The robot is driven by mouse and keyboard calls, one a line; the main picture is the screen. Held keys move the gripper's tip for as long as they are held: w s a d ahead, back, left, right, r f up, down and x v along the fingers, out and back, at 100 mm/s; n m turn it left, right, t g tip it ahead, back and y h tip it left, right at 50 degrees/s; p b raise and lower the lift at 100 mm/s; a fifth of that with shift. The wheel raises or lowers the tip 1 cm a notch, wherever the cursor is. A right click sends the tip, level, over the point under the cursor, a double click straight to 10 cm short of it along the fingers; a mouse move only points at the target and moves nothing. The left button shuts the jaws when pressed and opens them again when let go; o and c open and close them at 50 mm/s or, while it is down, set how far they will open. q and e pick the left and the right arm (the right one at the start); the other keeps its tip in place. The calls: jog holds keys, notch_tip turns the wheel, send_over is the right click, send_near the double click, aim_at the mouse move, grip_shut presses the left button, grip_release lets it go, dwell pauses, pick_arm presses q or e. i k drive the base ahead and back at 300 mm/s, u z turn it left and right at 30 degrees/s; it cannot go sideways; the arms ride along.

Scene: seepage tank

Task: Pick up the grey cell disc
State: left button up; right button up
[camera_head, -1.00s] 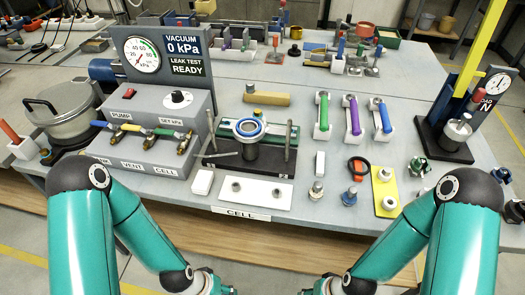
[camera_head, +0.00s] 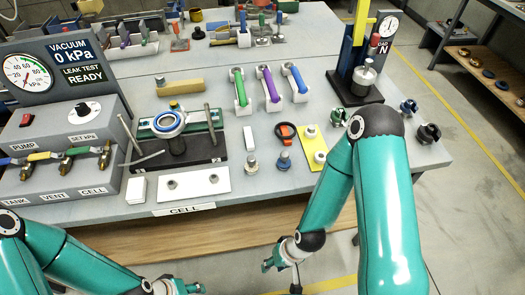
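A small grey disc-like piece with an upright knob (camera_head: 252,164) stands on the table front, right of the white plate (camera_head: 218,183); I cannot tell for sure that it is the grey cell disc. A similar piece with a blue knob (camera_head: 284,160) is to its right. The cell fixture with a blue-rimmed ring (camera_head: 169,124) stands behind the white plate, above the CELL label. My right gripper (camera_head: 281,272) is low, in front of the table edge, apart from these pieces. My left gripper (camera_head: 180,287) is at the bottom edge, partly cut off. The finger openings are unclear.
Green, purple and blue handles (camera_head: 268,85) stand behind. The vacuum box (camera_head: 75,140) is at left, the load stand (camera_head: 360,90) at back right, with dark knobs (camera_head: 428,132) near the right edge.

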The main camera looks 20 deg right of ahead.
aim_at(284, 162)
jog(key=z, duration=0.9)
jog(key=i, duration=0.15)
jog(key=u, duration=2.65)
jog(key=k, duration=1.9)
jog(key=z, duration=0.95)
jog(key=i, duration=1)
